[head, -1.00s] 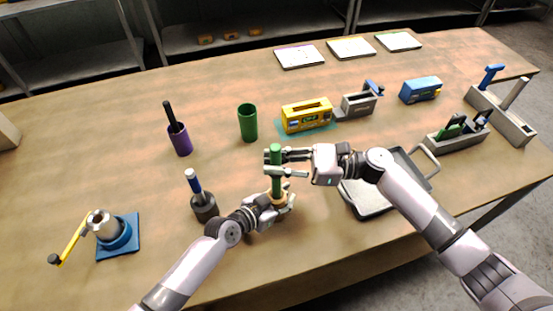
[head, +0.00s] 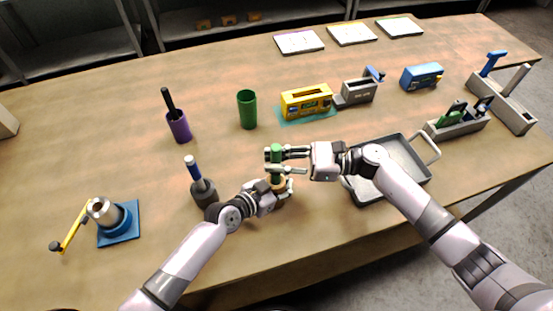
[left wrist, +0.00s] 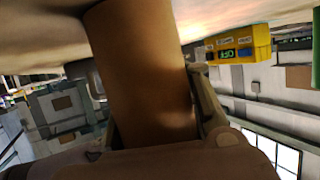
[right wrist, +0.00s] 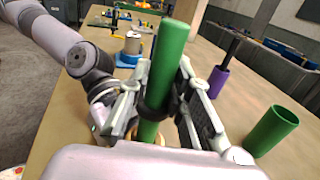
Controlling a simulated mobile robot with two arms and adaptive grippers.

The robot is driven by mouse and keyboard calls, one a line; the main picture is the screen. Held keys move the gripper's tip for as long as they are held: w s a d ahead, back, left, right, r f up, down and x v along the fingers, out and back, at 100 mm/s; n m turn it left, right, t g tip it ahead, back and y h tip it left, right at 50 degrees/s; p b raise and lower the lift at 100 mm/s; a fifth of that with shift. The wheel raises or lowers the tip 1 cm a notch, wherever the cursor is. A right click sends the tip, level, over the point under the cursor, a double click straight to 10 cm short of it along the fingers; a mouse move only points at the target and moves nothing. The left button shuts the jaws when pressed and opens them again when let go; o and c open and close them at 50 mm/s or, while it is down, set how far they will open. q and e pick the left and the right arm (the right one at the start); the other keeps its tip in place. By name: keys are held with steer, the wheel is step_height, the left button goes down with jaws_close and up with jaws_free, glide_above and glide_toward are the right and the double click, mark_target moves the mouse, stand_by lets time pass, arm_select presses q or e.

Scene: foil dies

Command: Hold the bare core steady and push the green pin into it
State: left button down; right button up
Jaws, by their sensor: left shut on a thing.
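The bare core (head: 277,185) is a tan-brown cylinder standing at the front middle of the table. It fills the middle of the left wrist view (left wrist: 142,65). My left gripper (head: 280,191) is shut around it. The green pin (head: 276,153) stands upright above the core, with its lower part reaching the core's top. My right gripper (head: 277,161) is shut on the pin from the right, a little above my left gripper. In the right wrist view the green pin (right wrist: 168,55) sits between both fingers. How deep its lower end is in the core is hidden.
A hollow green cylinder (head: 247,109), a purple holder (head: 179,127) and a dark holder with a blue-handled tool (head: 204,192) stand nearby. A yellow box (head: 306,101) is behind. A grey tray (head: 402,155) lies under my right arm. A blue-based crank fixture (head: 118,224) is left.

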arm_select(q)
steer(key=shift+f, duration=0.15)
arm_select(e)
steer(key=o, duration=0.5)
arm_select(q)
steer(key=shift+s, duration=0.1)
arm_select(e)
steer(key=shift+w, duration=0.1)
arm_select(q)
steer(key=shift+f, duration=0.1)
arm_select(e)
steer(key=d, duration=1.2)
arm_select(q)
steer(key=shift+s, duration=0.1)
arm_select(e)
step_height(320, 180, up, 6)
stand_by(0.5)
arm_select(q)
steer(key=c, duration=1.7)
jaws_free()
steer(key=o, duration=0.7)
steer(key=shift+w+r, duration=0.2)
steer(key=shift+c, duration=0.2)
